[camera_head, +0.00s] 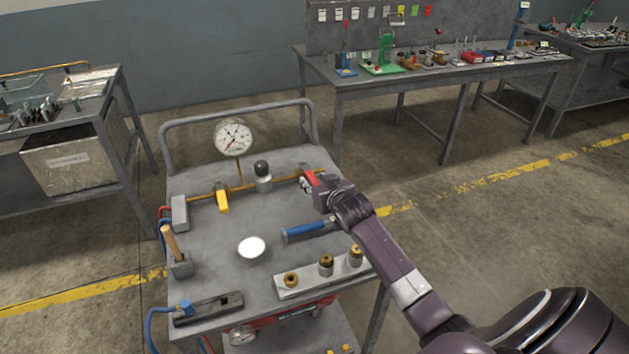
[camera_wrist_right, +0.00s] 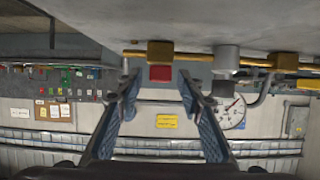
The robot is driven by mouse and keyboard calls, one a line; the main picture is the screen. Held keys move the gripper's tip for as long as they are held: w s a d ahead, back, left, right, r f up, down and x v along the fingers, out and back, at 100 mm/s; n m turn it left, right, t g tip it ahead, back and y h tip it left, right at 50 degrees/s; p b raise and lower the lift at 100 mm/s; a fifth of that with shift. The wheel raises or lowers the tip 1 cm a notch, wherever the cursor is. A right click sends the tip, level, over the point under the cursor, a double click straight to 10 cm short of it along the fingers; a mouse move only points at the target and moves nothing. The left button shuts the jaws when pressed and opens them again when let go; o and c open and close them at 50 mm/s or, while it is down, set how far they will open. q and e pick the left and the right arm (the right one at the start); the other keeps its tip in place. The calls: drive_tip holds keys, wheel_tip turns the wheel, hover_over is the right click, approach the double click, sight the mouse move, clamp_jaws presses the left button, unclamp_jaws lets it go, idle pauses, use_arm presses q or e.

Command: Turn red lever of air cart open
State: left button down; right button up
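The air cart (camera_head: 215,230) stands in front of me, with a brass pipe (camera_head: 285,180) along the back of its top. The red lever (camera_head: 311,178) sits at the right end of that pipe, partly hidden by my right gripper (camera_head: 306,186). In the right wrist view the red lever (camera_wrist_right: 160,73) shows between the tips of my open right gripper (camera_wrist_right: 157,84), with a gap on each side. I cannot tell whether the fingertips reach past the lever's end. My left gripper is not in view.
A yellow lever (camera_head: 222,201) and a dark knob (camera_head: 262,167) are on the same pipe, with a pressure gauge (camera_head: 234,138) behind. A blue-handled tool (camera_head: 307,229) lies just below my gripper. A block with brass fittings (camera_head: 320,277) is nearer. Workbenches stand behind and left.

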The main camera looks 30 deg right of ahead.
drive_tip(key=shift+w, duration=0.1)
clamp_jaws()
idle(0.3)
